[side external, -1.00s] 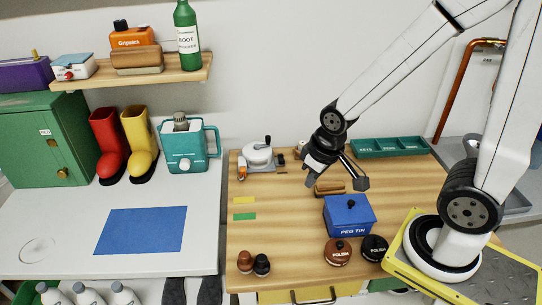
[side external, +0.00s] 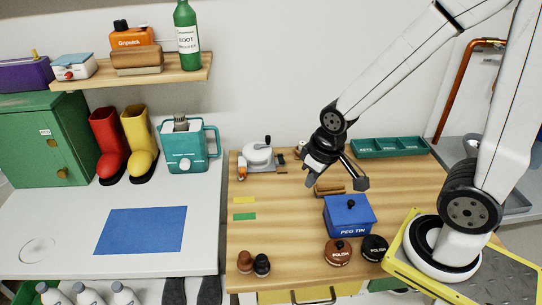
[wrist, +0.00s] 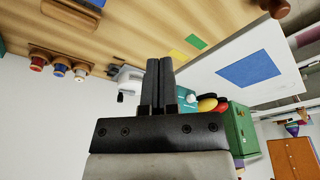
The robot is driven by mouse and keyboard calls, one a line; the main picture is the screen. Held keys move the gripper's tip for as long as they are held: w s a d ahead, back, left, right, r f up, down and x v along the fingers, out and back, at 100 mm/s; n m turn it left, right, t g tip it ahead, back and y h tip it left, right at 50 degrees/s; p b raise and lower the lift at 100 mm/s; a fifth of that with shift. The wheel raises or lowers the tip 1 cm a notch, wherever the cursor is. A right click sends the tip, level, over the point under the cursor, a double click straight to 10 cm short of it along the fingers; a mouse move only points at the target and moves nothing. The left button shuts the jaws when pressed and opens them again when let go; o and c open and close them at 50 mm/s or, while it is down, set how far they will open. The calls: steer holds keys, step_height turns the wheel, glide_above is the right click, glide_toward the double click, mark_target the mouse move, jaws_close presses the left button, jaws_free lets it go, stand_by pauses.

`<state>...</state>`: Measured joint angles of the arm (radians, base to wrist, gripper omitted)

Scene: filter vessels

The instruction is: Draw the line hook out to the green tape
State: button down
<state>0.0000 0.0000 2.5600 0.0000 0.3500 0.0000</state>
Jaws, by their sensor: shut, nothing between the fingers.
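A white line reel (side external: 257,156) stands at the back left of the wooden bench, on a grey base. A small orange piece (side external: 242,173), apparently the line hook, sits at its left front side. A yellow tape (side external: 244,200) and a green tape (side external: 245,217) lie on the wood in front of it. In the wrist view the reel (wrist: 127,80) is partly behind the fingers, the green tape (wrist: 196,41) shows clear, and I cannot make out the hook. My gripper (wrist: 160,62) is shut and empty, above the bench to the reel's right, apart from it.
A brown wooden brush-like block (side external: 330,188), a blue tin (side external: 349,214) and two polish tins (side external: 338,251) are on the right of the bench. A green tray (side external: 388,147) stands at the back. Two small knobs (side external: 246,262) stand front left. The wood around the tapes is clear.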

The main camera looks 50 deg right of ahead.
steer(key=c, duration=0.6)
jaws_free()
steer(key=shift+w, duration=0.15)
steer(key=shift+o, duration=0.6)
steer(key=shift+w, duration=0.25)
steer(key=m+g, duration=0.2)
steer(key=m, duration=0.6)
glide_above(242, 168)
steer(key=s, duration=0.1)
steer(key=f, duration=0.5)
steer(key=shift+s+a+f, duration=0.15)
steer(key=shift+s+f, duration=0.05)
steer(key=shift+f, duration=0.15)
steer(key=shift+w+f+m+g, duration=0.3)
steer(key=shift+w+f+m, duration=0.1)
steer(key=shift+w+m, duration=0.15)
steer(key=shift+f, duration=0.1)
steer(key=shift+f, duration=3.8)
